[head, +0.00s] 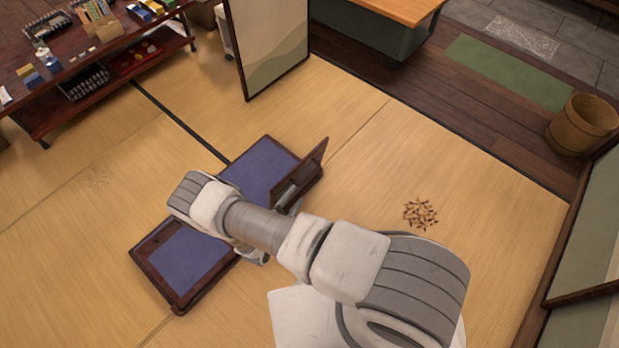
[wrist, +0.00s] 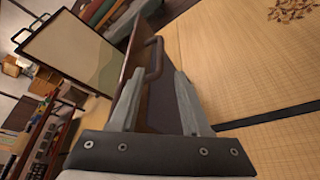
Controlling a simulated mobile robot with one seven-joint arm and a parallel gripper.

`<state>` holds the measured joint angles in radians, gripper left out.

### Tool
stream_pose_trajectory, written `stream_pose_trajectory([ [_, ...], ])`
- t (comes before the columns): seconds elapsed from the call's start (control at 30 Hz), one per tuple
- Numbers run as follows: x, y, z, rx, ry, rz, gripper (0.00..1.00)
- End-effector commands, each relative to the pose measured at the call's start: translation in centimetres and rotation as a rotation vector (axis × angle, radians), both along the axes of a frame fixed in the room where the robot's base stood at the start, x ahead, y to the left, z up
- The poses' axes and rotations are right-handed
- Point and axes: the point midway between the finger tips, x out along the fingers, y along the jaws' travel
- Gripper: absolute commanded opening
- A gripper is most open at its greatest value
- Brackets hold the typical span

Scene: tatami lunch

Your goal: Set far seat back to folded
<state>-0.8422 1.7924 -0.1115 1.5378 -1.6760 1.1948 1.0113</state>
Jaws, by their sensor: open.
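The far seat (head: 256,168) is a low dark-wood floor seat with a blue cushion, on the tatami beyond my arm. Its back (head: 314,158) stands raised at the seat's right end, leaning outward. In the wrist view the back (wrist: 130,55) is a brown panel with a dark loop handle (wrist: 157,58) on its edge. My gripper (wrist: 155,88) is open, with its fingers on either side of the panel's edge near the handle. I cannot tell whether either finger touches it. In the head view my arm hides part of the seat, and the gripper is mostly hidden.
A second blue-cushioned seat (head: 190,262) lies flat, nearer and to the left, partly behind my arm. A folding screen (head: 268,45) stands beyond. A low shop table (head: 75,50) is at upper left. A brown pile (head: 420,213) lies on otherwise clear tatami at right; a wooden bucket (head: 582,125) stands farther right.

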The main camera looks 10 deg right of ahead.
Motion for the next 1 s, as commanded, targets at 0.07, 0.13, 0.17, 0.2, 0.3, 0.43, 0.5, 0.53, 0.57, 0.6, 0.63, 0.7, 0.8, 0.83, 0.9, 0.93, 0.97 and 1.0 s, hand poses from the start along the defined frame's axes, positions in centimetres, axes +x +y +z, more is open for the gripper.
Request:
stream_pose_trajectory([
  [0.07, 1.4, -1.2, -0.9, 0.000, 0.000, -0.004, 0.47],
  [0.13, 2.6, -2.2, -1.3, -0.001, -0.002, -0.004, 0.47],
  [0.17, 3.1, -2.6, -1.5, 0.000, -0.002, -0.005, 0.47],
  [0.2, 3.7, -3.1, -1.7, 0.001, 0.000, -0.005, 0.47],
  [0.3, 5.2, -4.4, -2.3, -0.001, -0.001, -0.004, 0.47],
  [0.43, 6.9, -5.7, -2.8, 0.000, 0.000, -0.004, 0.47],
  [0.5, 7.6, -6.1, -3.0, 0.000, -0.001, -0.002, 0.47],
  [0.53, 7.8, -6.3, -3.1, 0.000, -0.001, -0.002, 0.47],
  [0.57, 8.0, -6.5, -3.1, 0.000, 0.000, -0.003, 0.47],
  [0.6, 8.2, -6.7, -3.2, 0.000, 0.000, -0.003, 0.47],
  [0.63, 8.3, -6.8, -3.2, 0.000, 0.000, -0.003, 0.47],
  [0.7, 8.5, -6.9, -3.2, 0.000, 0.000, -0.002, 0.47],
  [0.8, 8.6, -6.9, -3.2, 0.000, 0.000, -0.001, 0.47],
  [0.83, 8.7, -6.9, -3.2, 0.000, 0.001, -0.001, 0.47],
  [0.9, 8.6, -6.9, -3.1, 0.000, 0.000, -0.001, 0.47],
  [0.93, 8.6, -6.9, -3.1, 0.000, 0.000, -0.001, 0.47],
  [0.97, 8.6, -6.9, -3.1, 0.000, 0.000, -0.001, 0.47],
  [1.0, 8.6, -6.9, -3.1, 0.000, 0.000, -0.001, 0.42],
])
